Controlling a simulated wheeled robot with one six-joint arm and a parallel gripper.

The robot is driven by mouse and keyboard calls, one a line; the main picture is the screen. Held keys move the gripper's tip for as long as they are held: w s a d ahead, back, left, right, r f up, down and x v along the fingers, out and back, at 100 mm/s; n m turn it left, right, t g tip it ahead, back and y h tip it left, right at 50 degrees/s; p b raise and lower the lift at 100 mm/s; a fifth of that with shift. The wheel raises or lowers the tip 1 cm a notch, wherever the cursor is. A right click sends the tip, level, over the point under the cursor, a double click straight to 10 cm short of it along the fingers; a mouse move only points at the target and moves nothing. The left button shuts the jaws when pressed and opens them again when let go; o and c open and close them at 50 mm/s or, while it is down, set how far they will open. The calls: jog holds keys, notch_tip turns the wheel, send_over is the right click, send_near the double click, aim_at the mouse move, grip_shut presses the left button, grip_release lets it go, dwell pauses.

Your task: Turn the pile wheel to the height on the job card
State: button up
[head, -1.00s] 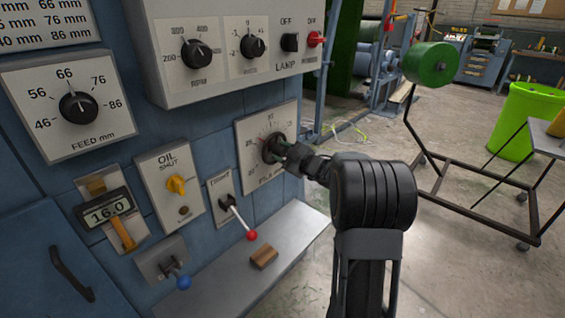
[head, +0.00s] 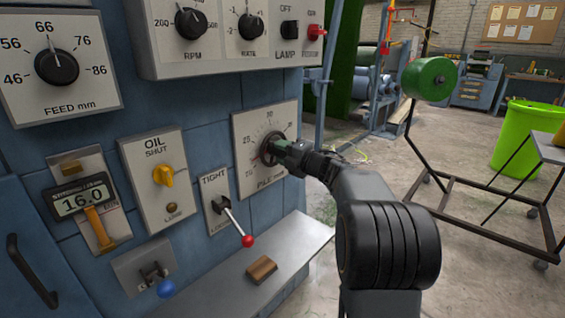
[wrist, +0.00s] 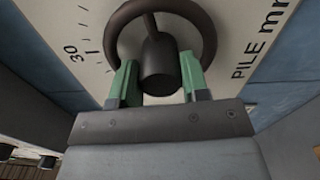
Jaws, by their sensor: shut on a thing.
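The pile wheel (head: 272,150) is a dark ring with a hub on a white dial plate marked PILE mm (head: 248,172). In the wrist view the wheel (wrist: 205,25) fills the top middle. My gripper (head: 287,149) reaches it from the right. In the wrist view the green fingers of my gripper (wrist: 160,85) stand on both sides of the dark hub, shut on the wheel. The number 30 shows left of the wheel there; the wheel's exact setting is too small or hidden to read. No job card is readable now.
A TIGHT/LOOSE lever with a red knob (head: 247,241) points down right, left of the wheel. A digital gauge (head: 82,198) reads 16.0. A wooden block (head: 261,269) lies on the ledge (head: 290,255). A frame with a green roller (head: 428,78) stands right; the floor between is open.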

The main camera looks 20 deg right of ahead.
jog(key=shift+f+n+b, duration=0.1)
jog(key=shift+n+b, duration=1.45)
jog(key=shift+n, duration=0.45)
jog(key=o, duration=0.9)
jog(key=shift+o, duration=0.2)
jog(key=shift+s, duration=0.1)
jog(key=p+v, duration=0.2)
jog(key=v, duration=1.1)
jog(key=shift+s, duration=0.35)
jog(key=shift+d+r, duration=0.1)
jog(key=shift+r, duration=0.15)
